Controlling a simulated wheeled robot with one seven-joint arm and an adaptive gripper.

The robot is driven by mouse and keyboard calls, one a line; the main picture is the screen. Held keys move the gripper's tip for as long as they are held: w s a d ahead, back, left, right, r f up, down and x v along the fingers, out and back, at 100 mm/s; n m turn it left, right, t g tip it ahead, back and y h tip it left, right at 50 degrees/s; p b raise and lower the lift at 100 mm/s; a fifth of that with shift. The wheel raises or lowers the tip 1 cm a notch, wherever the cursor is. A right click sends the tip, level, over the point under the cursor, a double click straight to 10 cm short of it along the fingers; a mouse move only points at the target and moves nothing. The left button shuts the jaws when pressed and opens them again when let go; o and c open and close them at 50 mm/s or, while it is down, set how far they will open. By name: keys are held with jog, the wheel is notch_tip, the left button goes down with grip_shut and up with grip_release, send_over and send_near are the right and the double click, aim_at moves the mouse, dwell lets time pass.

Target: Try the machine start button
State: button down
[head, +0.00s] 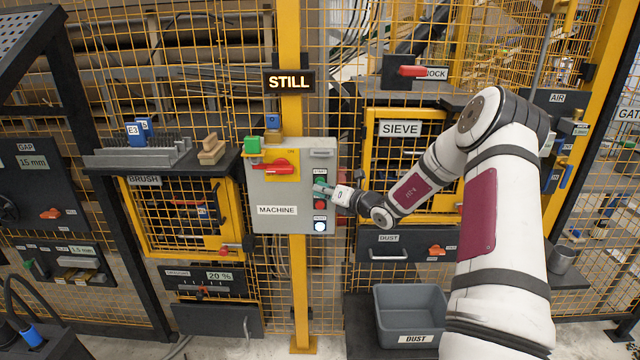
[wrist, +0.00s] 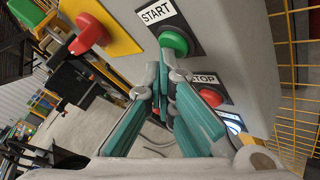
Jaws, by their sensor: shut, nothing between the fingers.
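The grey machine box (head: 262,190) is on the yellow post, labelled MACHINE. In the wrist view the green start button (wrist: 174,42) sits under the START label (wrist: 156,13). The red stop button (wrist: 211,98) is by the STOP label, partly behind a finger. My gripper (wrist: 164,72) is shut and empty, its fingertips just beside the green button; I cannot tell whether they touch it. In the head view my gripper (head: 324,190) is at the button column on the box's right side, partly covering it.
A lit sign (head: 289,82) above the box reads STILL. A red rotary handle (head: 270,167) on a yellow plate is on the box's upper left. A white lit button (head: 320,226) is low on the box. The SIEVE door (head: 401,129) is to the right, near my arm.

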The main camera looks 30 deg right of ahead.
jog(key=shift+s+a+p, duration=0.4)
jog(key=shift+s+p, duration=0.05)
jog(key=shift+s, duration=0.25)
jog(key=shift+s+a+p, duration=0.7)
jog(key=shift+s+p, duration=0.05)
jog(key=shift+s, duration=0.3)
jog(key=shift+s+a+p, duration=0.7)
jog(key=shift+s, duration=0.3)
